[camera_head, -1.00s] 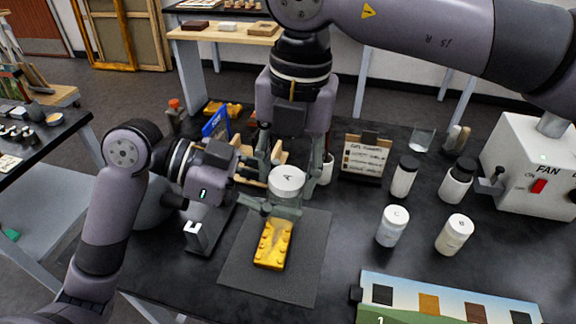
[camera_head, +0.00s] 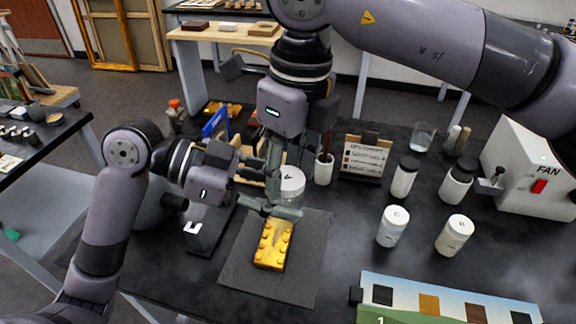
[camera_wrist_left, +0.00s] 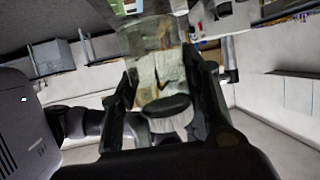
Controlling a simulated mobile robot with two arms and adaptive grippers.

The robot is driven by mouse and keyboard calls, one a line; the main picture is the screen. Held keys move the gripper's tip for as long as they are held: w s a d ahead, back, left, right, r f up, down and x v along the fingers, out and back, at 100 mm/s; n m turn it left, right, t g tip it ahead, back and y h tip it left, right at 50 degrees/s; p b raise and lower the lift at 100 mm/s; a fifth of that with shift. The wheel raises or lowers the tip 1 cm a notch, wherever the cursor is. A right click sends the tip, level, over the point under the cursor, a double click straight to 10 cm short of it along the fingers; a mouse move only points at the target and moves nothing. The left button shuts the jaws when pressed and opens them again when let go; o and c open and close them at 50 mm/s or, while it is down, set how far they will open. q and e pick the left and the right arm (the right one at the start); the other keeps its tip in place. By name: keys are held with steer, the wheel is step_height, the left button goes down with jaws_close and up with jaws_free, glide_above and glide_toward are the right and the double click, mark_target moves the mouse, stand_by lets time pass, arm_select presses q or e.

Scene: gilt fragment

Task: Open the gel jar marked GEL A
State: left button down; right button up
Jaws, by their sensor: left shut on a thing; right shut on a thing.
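The jar with a white top marked A (camera_head: 291,183) is held above the dark mat, just behind the gilt fragment (camera_head: 272,246). My left gripper (camera_head: 277,207) is shut on the jar from the left and low down. My right gripper (camera_head: 287,165) points down from above and is shut at the jar's top; its fingers cover part of the lid. Whether the lid is apart from the jar cannot be seen. In the left wrist view, pale jar surfaces (camera_wrist_left: 160,78) show between the fingers, partly hidden.
Jars C (camera_head: 392,226) and another white-topped jar (camera_head: 455,235) stand to the right. A swatch board (camera_head: 440,303) lies in front. The mat (camera_head: 300,280) is otherwise clear.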

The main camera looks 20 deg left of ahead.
steer(key=o, duration=1.3)
steer(key=shift+d+r, duration=0.2)
steer(key=shift+r, duration=2.05)
steer(key=shift+c, duration=0.3)
steer(key=m, duration=0.1)
steer(key=r+m, duration=0.1)
steer(key=m, duration=0.1)
steer(key=r+m, duration=0.1)
steer(key=shift+w+d+m, duration=0.1)
steer(key=shift+w+m, duration=0.05)
steer(key=shift+m, duration=0.25)
steer(key=m, duration=0.2)
steer(key=r+m, duration=0.1)
steer(key=shift+r+m, duration=0.15)
steer(key=shift+m, duration=0.25)
steer(key=shift+a+f, duration=0.15)
steer(key=shift+f, duration=1.85)
steer(key=shift+a+f, duration=0.15)
steer(key=shift+f, duration=1.8)
steer(key=shift+c, duration=0.6)
